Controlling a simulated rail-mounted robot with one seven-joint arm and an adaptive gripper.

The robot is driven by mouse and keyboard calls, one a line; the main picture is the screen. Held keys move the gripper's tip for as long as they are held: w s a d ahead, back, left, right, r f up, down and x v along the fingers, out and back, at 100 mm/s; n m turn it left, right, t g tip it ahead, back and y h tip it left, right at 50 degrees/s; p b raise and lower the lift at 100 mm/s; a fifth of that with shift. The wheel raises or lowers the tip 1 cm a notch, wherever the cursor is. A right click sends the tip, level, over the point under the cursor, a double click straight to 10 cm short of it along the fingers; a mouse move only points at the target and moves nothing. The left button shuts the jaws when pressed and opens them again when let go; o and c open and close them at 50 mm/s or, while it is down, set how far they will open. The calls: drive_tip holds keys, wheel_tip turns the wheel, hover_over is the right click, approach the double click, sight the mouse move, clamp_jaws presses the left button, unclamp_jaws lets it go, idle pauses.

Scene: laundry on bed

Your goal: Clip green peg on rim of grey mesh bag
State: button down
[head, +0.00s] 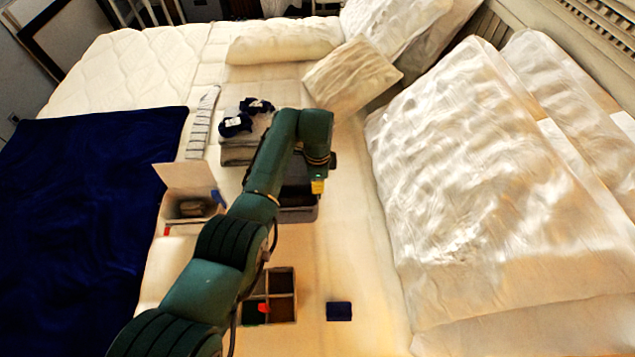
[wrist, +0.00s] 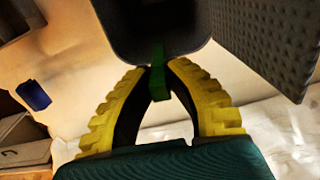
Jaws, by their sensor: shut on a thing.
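My gripper (wrist: 157,82) has yellow ribbed fingers and is shut on the green peg (wrist: 158,72), which sticks up between the fingertips in the wrist view. The peg's upper end overlaps the lower edge of a dark grey rounded body (wrist: 150,25); I cannot tell whether it straddles the rim. A grey dotted, mesh-like panel (wrist: 272,38) stands to the right. In the head view my gripper (head: 318,187) points down at the right edge of a grey container (head: 298,214), apparently the mesh bag, largely hidden by my arm. The peg is not discernible there.
A divided box (head: 283,310) holds a red item (head: 264,308). A dark blue block (head: 339,311) lies to its right. An open-lidded white box (head: 183,177) stands left of my arm.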

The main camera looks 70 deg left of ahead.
drive_tip(key=shift+f+b, duration=0.55)
drive_tip(key=shift+f, duration=0.2)
drive_tip(key=c, duration=1)
unclamp_jaws()
drive_tip(key=shift+c, duration=0.2)
drive_tip(key=shift+r, duration=0.1)
wheel_tip(320, 180, up, 12)
drive_tip(key=shift+f, duration=0.1)
